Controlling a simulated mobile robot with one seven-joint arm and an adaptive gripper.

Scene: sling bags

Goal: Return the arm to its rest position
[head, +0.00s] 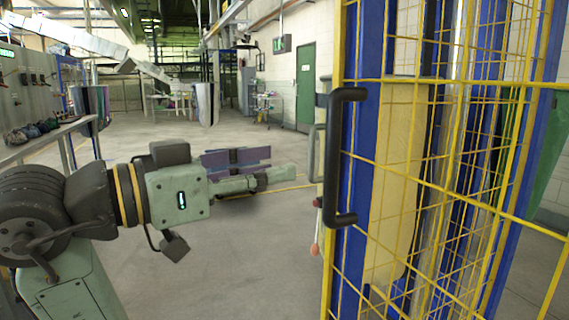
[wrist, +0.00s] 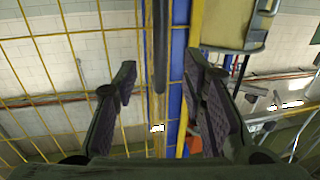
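My gripper (head: 272,172) reaches in from the left in the head view, roughly level, and points right toward a yellow wire-mesh panel with a blue frame (head: 352,260). In the wrist view my gripper (wrist: 160,78) has its two dark padded fingers well apart, and nothing is held between them. A black handle (head: 343,160) is fixed to the panel, to the right of the fingertips in the head view. In the wrist view a dark upright bar and a blue post (wrist: 178,60) show beyond the gap between the fingers. I cannot tell the exact distance to them.
A pale yellow sheet-like thing (head: 400,165) is behind the mesh. A workbench (head: 45,140) with several small items runs along the left wall. Grey floor (head: 230,265) lies open below and beyond the arm. A green door (head: 306,88) is at the back.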

